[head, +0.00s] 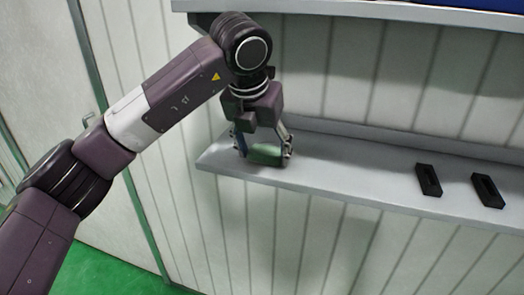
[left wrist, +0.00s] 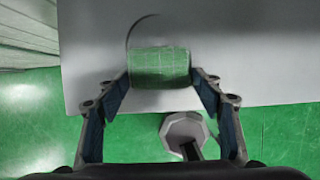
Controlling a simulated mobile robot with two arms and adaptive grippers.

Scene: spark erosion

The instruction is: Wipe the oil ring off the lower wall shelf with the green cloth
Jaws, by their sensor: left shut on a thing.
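The green cloth (head: 265,153) is a small folded block at the left end of the lower wall shelf (head: 340,169). My left gripper (head: 264,150) points down and is shut on the cloth, with a finger on each side of it. The left wrist view shows the cloth (left wrist: 159,67) between the fingertips, at the front part of the shelf (left wrist: 230,50). A thin dark arc of the oil ring (left wrist: 140,28) shows on the shelf just beyond the cloth; the rest of the ring is hidden or cannot be made out. My right gripper is not in view.
Two black slotted blocks, one left (head: 428,180) and one right (head: 487,190), lie on the lower shelf to the right. The shelf between them and the cloth is clear. An upper shelf (head: 400,13) runs above. The green floor (head: 100,265) lies below.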

